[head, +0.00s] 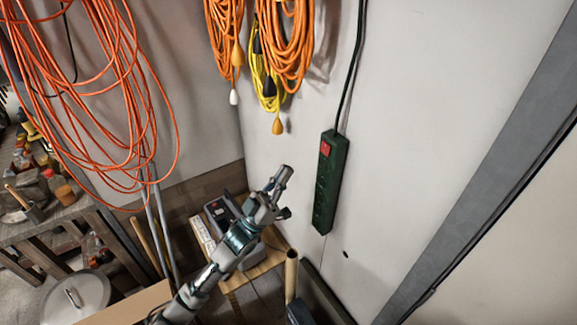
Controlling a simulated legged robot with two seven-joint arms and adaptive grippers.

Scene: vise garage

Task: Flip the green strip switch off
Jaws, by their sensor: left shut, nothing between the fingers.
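The green power strip (328,190) hangs upright on the white wall, right of the picture's middle. Its red switch (325,148) sits near its top end, and a dark cable runs up from it. I cannot tell the switch's position at this size. My left gripper (283,178) is shut and empty, raised to the left of the strip and apart from it in the picture. Its fingers point up and a little right. My right gripper is not in view.
Orange cords (285,45) and a yellow cord (266,85) hang on the wall above. A large orange cord bundle (90,90) hangs at the left. A cluttered bench (60,207) stands at the far left. The wall right of the strip is clear up to a grey beam (485,165).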

